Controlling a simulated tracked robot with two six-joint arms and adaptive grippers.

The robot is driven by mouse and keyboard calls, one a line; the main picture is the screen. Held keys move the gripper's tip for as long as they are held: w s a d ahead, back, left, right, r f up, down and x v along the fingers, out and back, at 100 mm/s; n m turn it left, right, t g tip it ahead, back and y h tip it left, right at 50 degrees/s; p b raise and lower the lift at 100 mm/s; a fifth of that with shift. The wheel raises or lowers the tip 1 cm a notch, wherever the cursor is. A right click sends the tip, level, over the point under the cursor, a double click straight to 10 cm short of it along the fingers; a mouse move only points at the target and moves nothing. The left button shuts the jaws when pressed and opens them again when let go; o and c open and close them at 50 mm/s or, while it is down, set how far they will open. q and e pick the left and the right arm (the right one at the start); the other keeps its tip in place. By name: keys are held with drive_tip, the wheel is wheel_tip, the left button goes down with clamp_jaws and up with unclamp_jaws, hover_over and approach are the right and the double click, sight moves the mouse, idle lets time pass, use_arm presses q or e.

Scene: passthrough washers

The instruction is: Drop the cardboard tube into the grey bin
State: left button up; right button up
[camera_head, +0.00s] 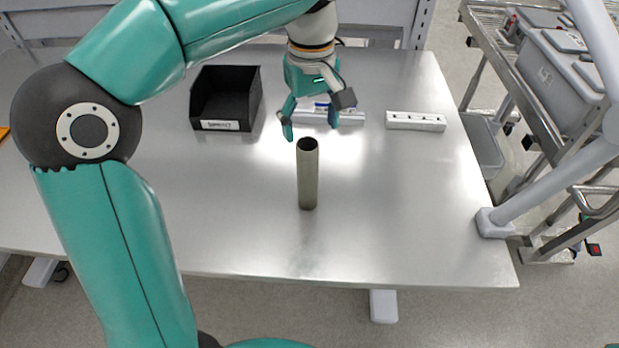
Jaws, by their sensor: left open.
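The cardboard tube (308,180) is a grey-green hollow cylinder standing upright on the steel table, its open top facing up. My left gripper (311,133) points down with its fingers spread, just above or behind the tube's top rim; the exact depth is hard to tell. The fingers are empty and the tube looks clear of them. A grey bin (484,148) sits low beside the table's right edge, partly hidden by the table. Larger grey containers (560,75) stand on the rack at the right. My right gripper is not in view.
A black open bin (222,92) with a white label stands at the table's back left. A white power strip (415,121) lies at the back right. A pale slanted post (560,180) stands at the right corner. The table's front and right middle (410,210) are clear.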

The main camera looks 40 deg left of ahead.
sight(309, 143)
use_arm(q)
wheel_tip(309, 143, down, 3)
drive_tip(key=shift+r, duration=0.1)
drive_tip(key=shift+a+f, duration=0.15)
drive_tip(key=shift+f, duration=1.2)
drive_tip(key=shift+a+f, duration=0.1)
drive_tip(key=shift+f, duration=1.2)
drive_tip(key=shift+c, duration=0.4)
drive_tip(key=c, duration=1)
